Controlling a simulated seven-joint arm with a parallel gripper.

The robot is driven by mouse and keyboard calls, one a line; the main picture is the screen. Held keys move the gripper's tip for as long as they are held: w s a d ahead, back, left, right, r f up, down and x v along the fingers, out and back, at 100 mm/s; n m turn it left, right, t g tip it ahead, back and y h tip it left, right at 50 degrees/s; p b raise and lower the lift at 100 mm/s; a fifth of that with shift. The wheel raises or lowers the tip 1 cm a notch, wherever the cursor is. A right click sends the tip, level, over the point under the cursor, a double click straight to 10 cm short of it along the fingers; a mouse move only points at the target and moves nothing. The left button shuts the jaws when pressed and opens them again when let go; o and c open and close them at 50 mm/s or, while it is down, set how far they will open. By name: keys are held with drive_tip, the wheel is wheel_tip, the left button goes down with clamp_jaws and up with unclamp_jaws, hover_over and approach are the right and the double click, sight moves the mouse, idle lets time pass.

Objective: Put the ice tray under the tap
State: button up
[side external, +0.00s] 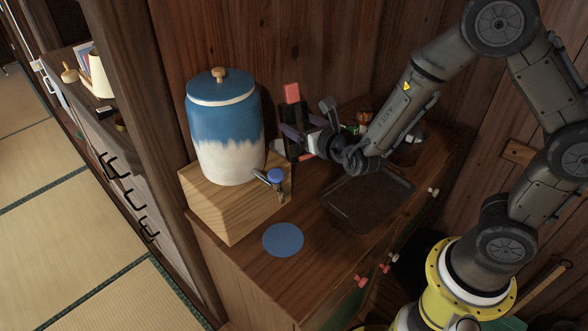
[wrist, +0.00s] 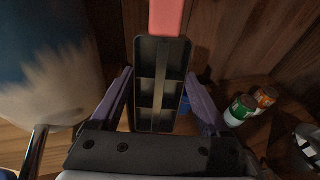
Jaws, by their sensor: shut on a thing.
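The ice tray (wrist: 147,84) is dark with open compartments and a pink end. My gripper (wrist: 160,82) is shut on it, one purple finger on each side. In the side view the tray stands on end, its pink end (side external: 291,93) up, right of the blue-and-white water crock (side external: 226,135). My gripper (side external: 300,142) is beside the crock, above the cabinet top. The tap (side external: 276,181) has a blue knob and sticks out low from the crock, over the front of a wooden block. Most of the tray's lower part is hard to make out in the side view.
The wooden block (side external: 222,205) carries the crock. A flat blue disc (side external: 283,240) lies on the cabinet top below the tap. A dark shallow tray (side external: 335,213) lies to its right. Small jars (wrist: 240,111) stand at the right in the wrist view. A wooden wall closes the back.

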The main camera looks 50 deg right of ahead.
sight(300, 98)
drive_tip(key=shift+g, duration=0.3)
wheel_tip(300, 98, up, 6)
drive_tip(key=shift+f, duration=0.15)
drive_tip(key=shift+s+d+r+m+g+h, duration=0.35)
drive_tip(key=shift+s+r+m+g+h, duration=0.15)
drive_tip(key=shift+m+g+h, duration=0.4)
drive_tip(key=s+a+f+m+g+y, duration=0.1)
drive_tip(key=s+a+m+g, duration=0.2)
drive_tip(key=s+m+g, duration=1.5)
drive_tip(key=s+a+m+t+y, duration=0.4)
drive_tip(key=s+a+m+y, duration=0.1)
drive_tip(key=s+a+m, duration=0.75)
wheel_tip(300, 98, down, 19)
drive_tip(key=t, duration=0.2)
drive_tip(key=w, duration=1.7)
drive_tip(key=shift+w+d, duration=0.15)
drive_tip(key=shift+w, duration=0.1)
drive_tip(key=shift+w+f, duration=0.2)
drive_tip(key=shift+f, duration=1.6)
